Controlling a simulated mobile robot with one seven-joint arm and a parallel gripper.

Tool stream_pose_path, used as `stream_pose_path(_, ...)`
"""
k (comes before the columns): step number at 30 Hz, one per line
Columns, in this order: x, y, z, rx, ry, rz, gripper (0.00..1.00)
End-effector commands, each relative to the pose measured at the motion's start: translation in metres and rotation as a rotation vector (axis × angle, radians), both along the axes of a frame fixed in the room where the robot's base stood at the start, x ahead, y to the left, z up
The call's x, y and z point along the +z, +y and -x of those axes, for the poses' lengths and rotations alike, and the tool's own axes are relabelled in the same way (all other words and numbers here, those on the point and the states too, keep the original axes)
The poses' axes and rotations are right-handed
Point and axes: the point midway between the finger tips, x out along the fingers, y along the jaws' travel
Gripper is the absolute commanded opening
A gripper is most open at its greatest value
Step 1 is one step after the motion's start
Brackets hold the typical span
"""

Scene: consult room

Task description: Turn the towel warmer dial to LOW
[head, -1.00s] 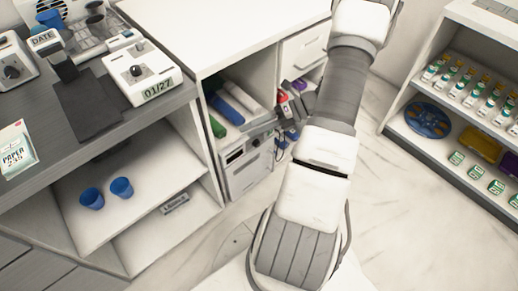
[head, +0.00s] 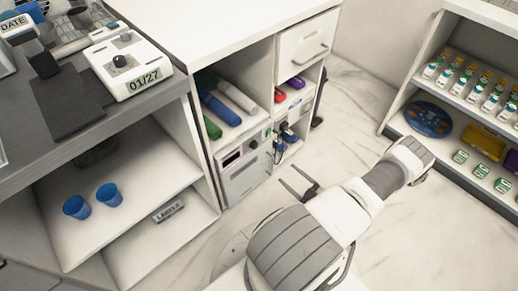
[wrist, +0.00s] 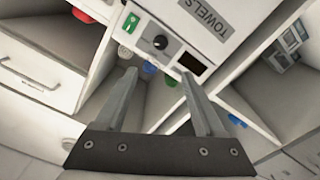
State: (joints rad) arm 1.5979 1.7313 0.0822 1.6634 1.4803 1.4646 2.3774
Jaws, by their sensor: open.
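The towel warmer (head: 243,182) is a pale grey box on the lower shelf of the white cabinet. Its front has a dark display (head: 232,157) and a dark round dial (head: 253,144). In the wrist view the warmer (wrist: 232,28) is turned round, with the word TOWELS on its front. There the dial (wrist: 160,42) and display (wrist: 190,64) show beyond my fingertips. The dial's setting is too small to read. My gripper (head: 290,176) is open and empty, in front of the cabinet to the right of the warmer. Its spread fingers (wrist: 158,75) are apart from the dial.
Rolled towels (head: 222,108) lie on top of the warmer. Red and purple items (head: 296,83) and blue items (head: 287,132) sit in the compartments to its right, under a drawer (head: 307,47). A stocked shelf (head: 470,95) stands at right. Floor before the cabinet is clear.

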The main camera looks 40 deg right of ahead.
Motion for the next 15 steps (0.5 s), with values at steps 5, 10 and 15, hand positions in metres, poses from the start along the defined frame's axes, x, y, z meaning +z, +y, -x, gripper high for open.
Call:
stream_pose_path(5,-0.001,0.003,-0.030,0.005,-0.002,0.001,0.71)
stream_pose_path(10,-0.001,0.006,-0.067,0.007,-0.002,0.003,0.71)
stream_pose_path(15,-0.001,0.009,-0.105,0.009,-0.001,0.004,0.71)
